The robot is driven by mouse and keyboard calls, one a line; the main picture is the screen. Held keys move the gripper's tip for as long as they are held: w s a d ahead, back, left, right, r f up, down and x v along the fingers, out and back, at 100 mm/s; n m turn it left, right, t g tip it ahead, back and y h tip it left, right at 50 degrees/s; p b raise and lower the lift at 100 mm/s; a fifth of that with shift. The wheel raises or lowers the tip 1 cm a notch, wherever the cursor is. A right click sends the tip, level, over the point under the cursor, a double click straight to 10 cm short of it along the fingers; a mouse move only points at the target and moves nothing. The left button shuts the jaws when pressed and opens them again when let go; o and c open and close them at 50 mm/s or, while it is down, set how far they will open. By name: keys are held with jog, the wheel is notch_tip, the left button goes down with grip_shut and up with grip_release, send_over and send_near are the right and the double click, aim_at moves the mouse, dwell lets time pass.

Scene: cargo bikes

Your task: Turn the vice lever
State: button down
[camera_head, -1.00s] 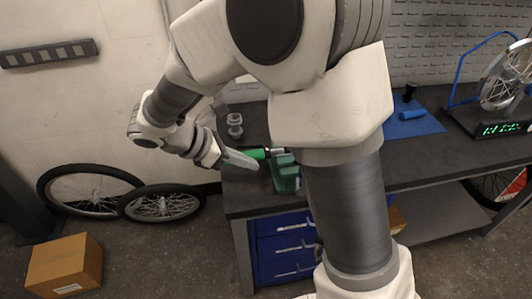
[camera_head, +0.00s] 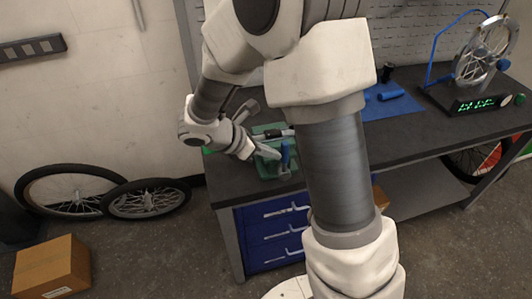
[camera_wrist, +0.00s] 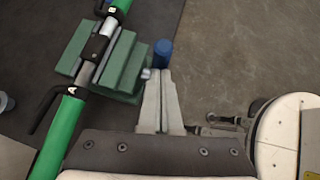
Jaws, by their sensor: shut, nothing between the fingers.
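The green vice (camera_head: 268,168) stands at the left front corner of the dark workbench. The wrist view shows its green jaws (camera_wrist: 124,65) around a metal bar with green ends (camera_wrist: 60,135). A blue-ended part (camera_wrist: 162,50), seemingly the vice lever, shows at the vice's right side with a short metal stub beside it. It also shows upright in the head view (camera_head: 285,150). My gripper (camera_head: 274,154) is shut and empty at the vice. In the wrist view its fingertips (camera_wrist: 157,74) lie just below the blue end; I cannot tell whether they touch it.
Blue drawers (camera_head: 272,235) are under the bench. A blue mat (camera_head: 390,105) and a wheel stand with a green display (camera_head: 485,103) are further right. Two wheels (camera_head: 145,200) lean at the wall and a cardboard box (camera_head: 52,267) is on the floor.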

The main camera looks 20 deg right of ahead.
jog(key=shift+d+r, duration=0.35)
jog(key=shift+d, duration=0.65)
jog(key=a+f+p+v, duration=0.1)
jog(key=v, duration=1.2)
jog(key=shift+s+a+p, duration=0.2)
jog(key=shift+a+p, duration=0.05)
jog(key=shift+p, duration=0.05)
jog(key=s+d+r+m+t+y, duration=0.1)
jog(key=s+r+m+y, duration=0.3)
jog(key=s+m, duration=0.4)
jog(key=s+d+r+m+t+y, duration=0.2)
jog(key=s+d+r+m+y, duration=0.2)
jog(key=s+m, duration=0.4)
notch_tip(320, 180, up, 2)
jog(key=m+y, duration=0.1)
jog(key=m, duration=0.3)
jog(key=shift+m, duration=0.3)
